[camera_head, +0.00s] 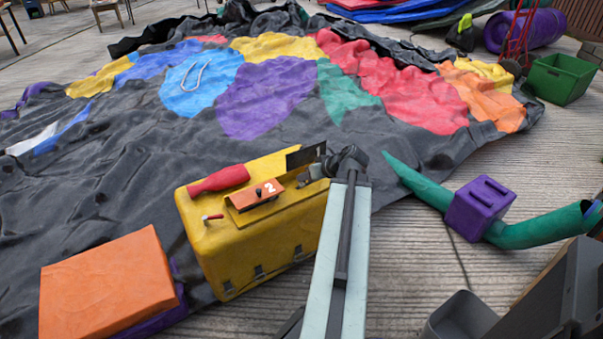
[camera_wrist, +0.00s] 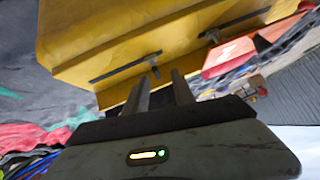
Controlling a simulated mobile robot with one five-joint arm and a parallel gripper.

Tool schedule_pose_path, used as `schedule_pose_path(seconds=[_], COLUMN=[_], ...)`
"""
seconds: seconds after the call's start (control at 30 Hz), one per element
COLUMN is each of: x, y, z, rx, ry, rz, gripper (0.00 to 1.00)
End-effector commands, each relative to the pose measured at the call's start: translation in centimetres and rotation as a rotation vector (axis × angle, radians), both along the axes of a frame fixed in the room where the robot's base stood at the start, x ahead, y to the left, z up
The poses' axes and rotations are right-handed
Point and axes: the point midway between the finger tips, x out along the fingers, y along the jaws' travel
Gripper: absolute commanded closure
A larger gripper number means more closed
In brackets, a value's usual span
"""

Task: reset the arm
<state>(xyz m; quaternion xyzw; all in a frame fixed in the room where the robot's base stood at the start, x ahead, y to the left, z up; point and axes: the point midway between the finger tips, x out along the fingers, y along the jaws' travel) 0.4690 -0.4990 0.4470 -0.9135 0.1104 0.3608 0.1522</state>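My gripper (camera_wrist: 162,78) shows in the wrist view with its two dark fingers apart and nothing visible between them. A yellow case (camera_wrist: 120,35) with dark latches fills the view just beyond the fingertips; I cannot tell if they touch it. In the head view my arm reaches up from the bottom middle and bends at its far end, beside the right end of the yellow case (camera_head: 210,245). The fingers are hard to make out there.
An orange block (camera_head: 105,285) sits at the lower left. A green tube (camera_head: 540,228) with a purple block (camera_head: 480,207) lies at the right. The crumpled colourful sheet (camera_head: 270,95) covers the floor beyond. A green crate (camera_head: 560,80) stands at the far right.

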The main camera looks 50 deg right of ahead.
Motion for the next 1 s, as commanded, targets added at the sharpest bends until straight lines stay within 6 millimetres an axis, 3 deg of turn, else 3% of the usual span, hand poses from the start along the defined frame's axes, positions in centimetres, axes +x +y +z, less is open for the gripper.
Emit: schedule_pose_path(seconds=[0.03,0.1,0.6,0.67,0.77,0.83,0.97,1.0], x=[-0.8,-1.4,-1.6,-1.0,2.5,6.2,13.0,14.6], y=[0.2,0.3,0.2,0.8,3.9,7.8,17.4,20.5], z=[1.4,1.8,1.6,1.8,2.7,3.5,4.9,5.2], rx=[0.000,0.000,0.000,0.000,0.000,0.000,-0.011,-0.020], ry=[0.000,0.000,0.001,0.000,0.001,0.000,0.017,0.033], rz=[-0.001,0.000,0.001,0.014,0.088,0.172,0.360,0.423], gripper=[0.69,0.69,0.69,0.69,0.69,0.69,0.69,0.69])
